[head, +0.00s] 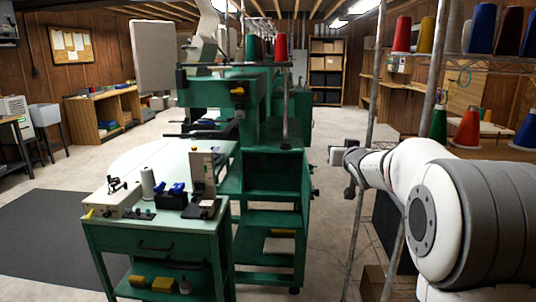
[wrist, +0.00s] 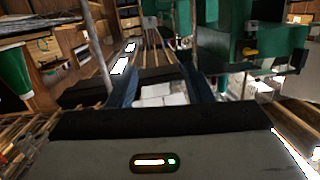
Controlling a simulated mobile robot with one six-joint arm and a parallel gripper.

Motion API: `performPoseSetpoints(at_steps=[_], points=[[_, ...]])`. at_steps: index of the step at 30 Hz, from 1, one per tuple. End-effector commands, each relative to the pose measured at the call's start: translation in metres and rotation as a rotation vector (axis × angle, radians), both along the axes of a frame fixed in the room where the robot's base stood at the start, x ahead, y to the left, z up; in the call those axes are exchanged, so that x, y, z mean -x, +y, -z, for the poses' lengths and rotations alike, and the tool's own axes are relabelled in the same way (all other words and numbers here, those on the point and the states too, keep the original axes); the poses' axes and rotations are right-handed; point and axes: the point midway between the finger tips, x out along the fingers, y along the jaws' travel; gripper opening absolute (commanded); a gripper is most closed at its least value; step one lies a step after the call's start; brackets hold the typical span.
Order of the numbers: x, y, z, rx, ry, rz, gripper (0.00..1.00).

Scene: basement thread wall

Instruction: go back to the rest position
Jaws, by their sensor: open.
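My gripper (head: 345,158) is at the end of my white arm, on the right side of the head view. It is held in the air beside a metal post, to the right of the green machine (head: 262,170). In the wrist view my gripper (wrist: 163,88) has its two dark fingers spread apart, with nothing held between them. Only the distant room shows in the gap. In the head view the fingers are small and hard to make out.
A green cart (head: 160,235) with small tools stands front left. Thin metal posts (head: 365,140) rise close to my arm. A shelf with thread cones (head: 467,128) is at the right. Open floor (head: 345,130) lies beyond the machine.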

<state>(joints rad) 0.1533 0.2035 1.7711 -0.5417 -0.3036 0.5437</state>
Motion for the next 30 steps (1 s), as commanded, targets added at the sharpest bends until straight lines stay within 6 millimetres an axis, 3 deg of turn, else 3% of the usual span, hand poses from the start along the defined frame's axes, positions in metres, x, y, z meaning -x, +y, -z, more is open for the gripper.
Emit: performPoseSetpoints(at_steps=[1,2,8,12,15,18,21,24,27,30], points=[[0.028,0.003,-0.016,0.009,0.082,0.039,0.46],[0.045,0.003,-0.015,0.014,0.137,0.061,0.46],[0.175,0.018,0.008,0.043,0.534,0.133,0.46],[0.277,0.037,0.028,0.049,0.816,0.104,0.46],[0.339,0.05,0.04,0.047,0.979,0.063,0.46],[0.385,0.061,0.049,0.046,1.099,0.018,0.46],[0.414,0.068,0.055,0.042,1.173,-0.014,0.46],[0.427,0.071,0.059,0.042,1.207,-0.03,0.46],[0.429,0.071,0.06,0.041,1.213,-0.033,0.38],[0.428,0.071,0.06,0.041,1.212,-0.032,0.36]])
